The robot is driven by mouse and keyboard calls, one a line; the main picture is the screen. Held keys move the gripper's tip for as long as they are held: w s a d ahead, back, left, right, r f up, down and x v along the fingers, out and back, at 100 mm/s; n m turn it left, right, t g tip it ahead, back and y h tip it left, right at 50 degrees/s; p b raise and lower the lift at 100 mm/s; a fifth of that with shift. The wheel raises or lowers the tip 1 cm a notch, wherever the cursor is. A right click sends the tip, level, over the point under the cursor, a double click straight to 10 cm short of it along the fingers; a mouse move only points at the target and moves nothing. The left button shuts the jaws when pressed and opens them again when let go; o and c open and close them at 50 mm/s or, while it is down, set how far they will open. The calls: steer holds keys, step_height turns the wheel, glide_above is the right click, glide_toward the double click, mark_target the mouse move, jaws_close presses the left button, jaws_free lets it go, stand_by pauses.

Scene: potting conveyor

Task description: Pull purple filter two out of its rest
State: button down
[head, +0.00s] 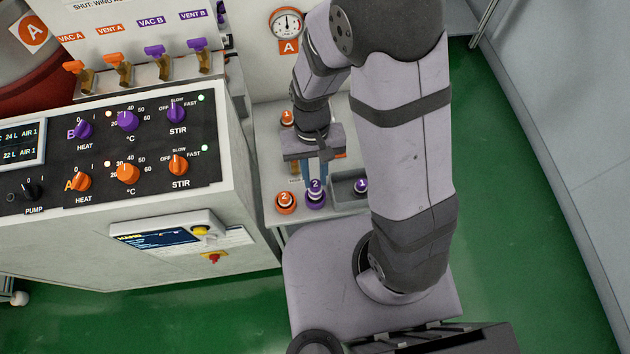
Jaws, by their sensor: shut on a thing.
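Purple filter two (316,197), with a purple top marked 2, is on the small grey bench at the front edge. My gripper (316,181) points down at it, its blue fingers shut on the filter's top. The rest below the filter is hidden, so I cannot tell whether the filter is still seated or lifted.
Orange filter two (285,202) stands close at the left. Purple filter one (361,186) is at the right by a grey tray (346,198). Another orange-topped filter (287,118) stands further back. The control cabinet (180,245) is to the left. A gauge (287,24) is behind.

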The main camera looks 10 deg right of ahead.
mark_target(315, 181)
steer(key=shift+r, duration=0.2)
steer(key=shift+r+p, duration=1.2)
steer(key=shift+p, duration=0.05)
steer(key=shift+r, duration=0.2)
step_height(315, 181, up, 7)
steer(key=p, duration=0.7)
steer(key=shift+f, duration=0.15)
